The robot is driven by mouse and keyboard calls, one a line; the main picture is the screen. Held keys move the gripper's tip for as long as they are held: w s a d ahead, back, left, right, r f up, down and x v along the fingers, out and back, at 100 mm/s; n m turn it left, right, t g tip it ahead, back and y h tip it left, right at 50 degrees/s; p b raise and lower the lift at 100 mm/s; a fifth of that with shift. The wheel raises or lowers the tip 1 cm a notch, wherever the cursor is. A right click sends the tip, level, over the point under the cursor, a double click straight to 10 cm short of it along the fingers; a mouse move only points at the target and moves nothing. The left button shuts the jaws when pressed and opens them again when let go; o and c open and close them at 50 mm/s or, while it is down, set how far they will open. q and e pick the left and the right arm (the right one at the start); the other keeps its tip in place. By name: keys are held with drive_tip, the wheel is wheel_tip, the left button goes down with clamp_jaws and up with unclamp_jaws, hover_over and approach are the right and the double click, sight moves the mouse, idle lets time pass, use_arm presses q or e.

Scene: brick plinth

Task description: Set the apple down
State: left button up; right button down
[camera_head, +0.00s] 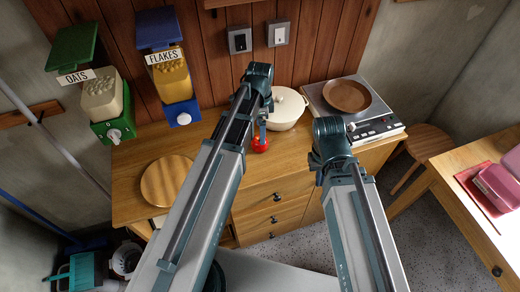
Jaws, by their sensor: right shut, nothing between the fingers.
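The red apple (260,145) shows at the front part of the wooden counter, just below the end of my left arm. My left gripper (262,133) points down right at the apple and overlaps its top. Its fingers are too small and too much covered to tell whether they grip the apple. I cannot tell whether the apple rests on the counter or hangs just above it. My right gripper (318,178) is shut and empty, to the right of the apple, mostly hidden by its own wrist.
Oats (102,100) and flakes (172,80) dispensers stand at the left. A table (455,168) is at the right.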

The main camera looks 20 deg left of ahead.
use_arm(q)
drive_tip(key=shift+f+b, duration=0.3)
drive_tip(key=shift+f, duration=0.5)
use_arm(e)
drive_tip(key=shift+f, duration=0.8)
use_arm(q)
drive_tip(key=f+b, duration=0.5)
drive_tip(key=shift+s+a+f, duration=0.1)
drive_tip(key=shift+s+f, duration=0.05)
drive_tip(key=shift+s, duration=0.1)
use_arm(e)
wheel_tip(320, 180, down, 5)
drive_tip(key=shift+f, duration=0.1)
